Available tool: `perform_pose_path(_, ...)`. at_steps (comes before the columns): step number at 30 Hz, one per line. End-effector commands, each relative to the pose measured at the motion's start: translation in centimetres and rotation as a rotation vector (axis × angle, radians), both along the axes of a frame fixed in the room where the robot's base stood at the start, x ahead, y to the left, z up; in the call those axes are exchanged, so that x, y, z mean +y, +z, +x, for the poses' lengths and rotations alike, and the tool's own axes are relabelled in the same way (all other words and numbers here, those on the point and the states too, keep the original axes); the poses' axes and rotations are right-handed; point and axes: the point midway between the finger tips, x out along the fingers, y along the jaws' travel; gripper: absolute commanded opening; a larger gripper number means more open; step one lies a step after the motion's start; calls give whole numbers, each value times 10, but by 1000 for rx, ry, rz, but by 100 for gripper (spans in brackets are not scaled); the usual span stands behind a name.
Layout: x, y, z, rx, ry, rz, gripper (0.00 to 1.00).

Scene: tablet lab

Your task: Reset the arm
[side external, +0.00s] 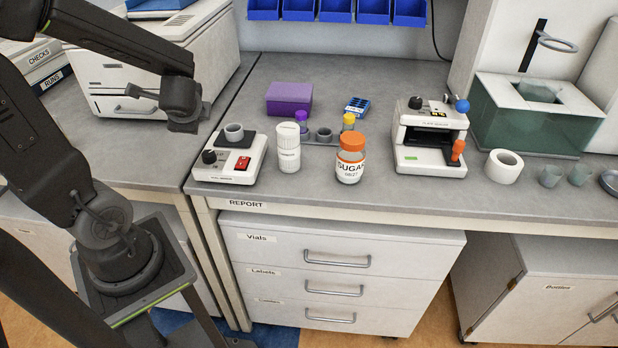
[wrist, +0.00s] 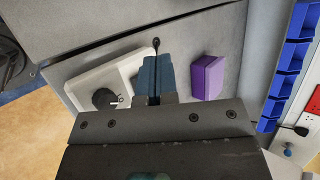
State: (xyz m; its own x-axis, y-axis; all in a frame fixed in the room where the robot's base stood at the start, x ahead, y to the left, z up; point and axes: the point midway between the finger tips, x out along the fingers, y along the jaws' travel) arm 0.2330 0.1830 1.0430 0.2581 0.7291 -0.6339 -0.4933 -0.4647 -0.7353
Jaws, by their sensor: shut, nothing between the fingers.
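My gripper (side external: 184,122) hangs at the end of my dark arm in the side view, above the left bench and left of a white device with a black knob and red switch (side external: 228,160). In the wrist view my gripper's fingers (wrist: 156,76) are shut together with nothing between them. They cover part of the white device (wrist: 92,78) there. My gripper appears above the bench top and apart from the objects on it.
A white machine (side external: 150,70) stands behind my gripper. A purple box (side external: 289,97), a white bottle (side external: 288,150) and an orange-capped sugar jar (side external: 350,160) stand to the right. Blue bins (side external: 335,10) hang on the wall.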

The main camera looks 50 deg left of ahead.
Motion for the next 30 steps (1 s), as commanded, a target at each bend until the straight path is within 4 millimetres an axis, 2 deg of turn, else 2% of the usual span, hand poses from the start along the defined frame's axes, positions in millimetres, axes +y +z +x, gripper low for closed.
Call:
perform_pose_path(1, -18, 8, 0, -71, 46, -55, 0)
perform_pose_path(6, -84, 26, -3, -266, 205, -318, 0)
perform_pose_path(12, -166, 51, -13, -402, 323, -694, 0)
perform_pose_path(15, -198, 64, -20, -424, 350, -852, 0)
perform_pose_path(18, -219, 73, -26, -430, 366, -961, 0)
perform_pose_path(21, -230, 79, -29, -431, 374, -1017, 0)
perform_pose_path(30, -232, 80, -29, -430, 378, -1032, 0)
